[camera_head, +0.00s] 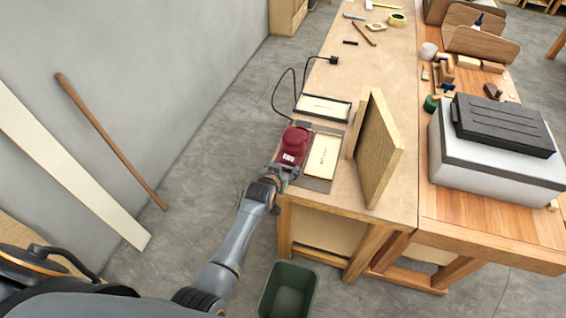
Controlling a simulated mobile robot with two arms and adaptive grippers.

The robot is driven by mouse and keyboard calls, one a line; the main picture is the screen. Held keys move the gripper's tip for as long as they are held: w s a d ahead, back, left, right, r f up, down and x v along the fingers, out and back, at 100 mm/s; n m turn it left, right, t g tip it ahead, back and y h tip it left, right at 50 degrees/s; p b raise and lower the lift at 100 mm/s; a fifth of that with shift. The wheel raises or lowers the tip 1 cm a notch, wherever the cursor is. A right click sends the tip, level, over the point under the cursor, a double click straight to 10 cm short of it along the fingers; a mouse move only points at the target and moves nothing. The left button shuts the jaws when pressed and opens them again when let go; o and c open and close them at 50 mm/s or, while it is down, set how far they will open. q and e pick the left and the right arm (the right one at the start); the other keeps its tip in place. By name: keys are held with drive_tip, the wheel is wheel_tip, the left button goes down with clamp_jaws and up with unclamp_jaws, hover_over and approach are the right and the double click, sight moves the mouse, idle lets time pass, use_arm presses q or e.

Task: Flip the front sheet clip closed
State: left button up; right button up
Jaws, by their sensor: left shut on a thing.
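A red power tool, looking like a sheet sander (293,146), sits at the near left edge of the wooden bench (345,75). A black cord runs from it toward the back. My left gripper (283,172) is at the tool's near end and shut on it, as far as this view shows. The front sheet clip is too small or hidden behind the tool and gripper, so its position cannot be told. A grey flat sheet (318,184) lies beside the tool, partly under a pale labelled board (323,156). My right gripper is not in view.
A wooden panel (374,150) stands upright right of the tool. A dark-framed pale board (322,108) lies behind it. A white block with a black case (502,125) is on the right-hand bench. A green bin (288,290) stands on the floor.

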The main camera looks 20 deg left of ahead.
use_arm(q)
drive_tip(key=g, duration=0.2)
drive_tip(key=w+r+g, duration=0.1)
drive_tip(key=g, duration=0.1)
drive_tip(key=shift+w, duration=0.2)
drive_tip(key=shift+w+g, duration=0.3)
drive_tip(key=shift+g, duration=0.9)
drive_tip(key=o, duration=1)
drive_tip(key=shift+o, duration=0.2)
drive_tip(key=v, duration=1.2)
drive_tip(key=shift+w, duration=0.2)
